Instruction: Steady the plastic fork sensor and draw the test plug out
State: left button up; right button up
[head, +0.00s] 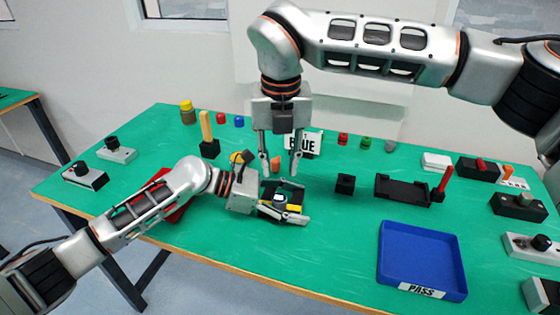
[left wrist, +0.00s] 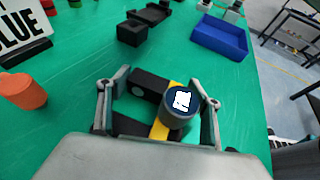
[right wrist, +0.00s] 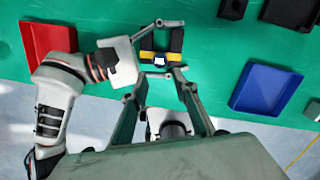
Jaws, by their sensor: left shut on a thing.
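The fork sensor (head: 270,189) is a black U-shaped body lying between the fingers of my left gripper (head: 302,203). That gripper is shut on it from both sides, as the left wrist view shows around the sensor (left wrist: 148,82). The test plug (left wrist: 180,104) appears as a grey cylinder with a dark top and white mark, with a yellow strip beside it. How deep it sits cannot be told. My right gripper (head: 280,170) is open and empty, pointing down above and behind the sensor. In the right wrist view the plug (right wrist: 159,60) shows just beyond its fingertips.
A blue PASS tray (head: 420,262) stands at front right. A small black block (head: 345,184) and a black cradle (head: 402,190) stand right of the sensor. A BLUE sign (head: 303,143) and an orange cylinder (left wrist: 24,91) are behind. Green table between sensor and tray is clear.

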aim_at(280, 198)
pick_arm(q)
jog(key=shift+s+a+f, duration=0.1)
jog(key=shift+s+f, duration=0.05)
jog(key=shift+f, duration=0.35)
pick_arm(e)
jog(key=f, duration=0.4)
jog(key=w+f, duration=0.1)
jog(key=f, duration=0.6)
jog(key=shift+w+a+f, duration=0.1)
jog(key=shift+w+f, duration=0.1)
jog(key=shift+f, duration=0.2)
grip_shut()
jog(key=shift+r, duration=2.25)
pick_arm(q)
jog(key=o, duration=1.4)
jog(key=shift+c, duration=0.2)
